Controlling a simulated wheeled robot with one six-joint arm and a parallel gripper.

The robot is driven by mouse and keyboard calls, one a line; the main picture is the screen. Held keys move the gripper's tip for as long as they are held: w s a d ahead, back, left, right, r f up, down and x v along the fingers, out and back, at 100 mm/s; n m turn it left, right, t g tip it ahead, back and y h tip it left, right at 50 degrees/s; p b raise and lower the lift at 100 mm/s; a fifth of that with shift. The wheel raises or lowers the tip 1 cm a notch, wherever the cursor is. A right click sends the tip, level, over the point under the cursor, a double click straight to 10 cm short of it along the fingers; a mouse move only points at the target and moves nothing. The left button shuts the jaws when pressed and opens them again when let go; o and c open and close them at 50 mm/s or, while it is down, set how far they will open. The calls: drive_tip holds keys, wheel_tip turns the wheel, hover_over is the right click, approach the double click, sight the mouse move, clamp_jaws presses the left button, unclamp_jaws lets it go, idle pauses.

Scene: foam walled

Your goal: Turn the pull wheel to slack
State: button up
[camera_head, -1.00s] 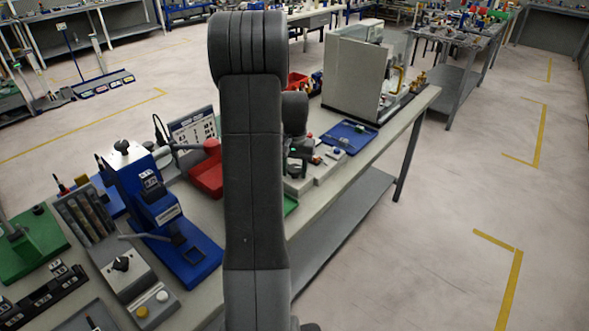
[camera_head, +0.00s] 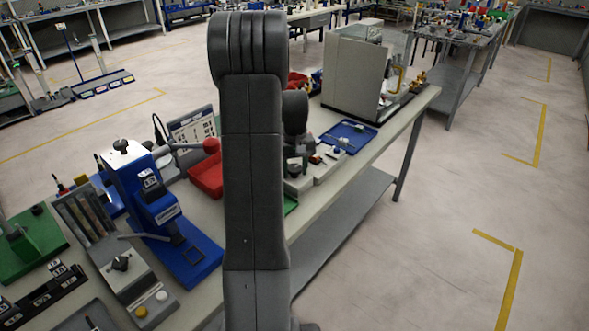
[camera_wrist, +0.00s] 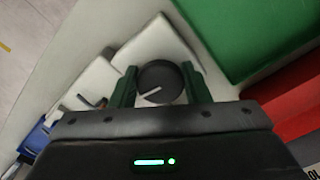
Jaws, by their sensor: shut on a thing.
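The pull wheel is the round dark knob with a pale pointer line (camera_wrist: 160,83), on a light grey block (camera_wrist: 158,42) in the wrist view. My gripper (camera_wrist: 161,84) has one dark green finger on each side of the knob and is shut on it. The pale line slants, its upper end to the right.
A green tray (camera_wrist: 255,35) and a red bin (camera_wrist: 295,105) lie close beside the block; the red bin (camera_head: 206,178) also shows in the head view. A blue tray (camera_head: 348,136) and a blue press (camera_head: 160,205) stand on the bench. The floor at right is clear.

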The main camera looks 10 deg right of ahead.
sight(296, 167)
drive_tip(key=n, duration=0.4)
drive_tip(key=shift+n, duration=0.3)
drive_tip(key=n, duration=0.5)
drive_tip(key=shift+w+d, duration=0.1)
drive_tip(key=shift+d, duration=0.05)
drive_tip(key=n, duration=0.5)
drive_tip(key=shift+w+n, duration=0.1)
drive_tip(key=shift+n, duration=2.6)
drive_tip(key=o, duration=1)
drive_tip(key=shift+c, duration=0.2)
wheel_tip(296, 167, up, 14)
drive_tip(key=shift+b, duration=0.4)
drive_tip(key=shift+f, duration=0.2)
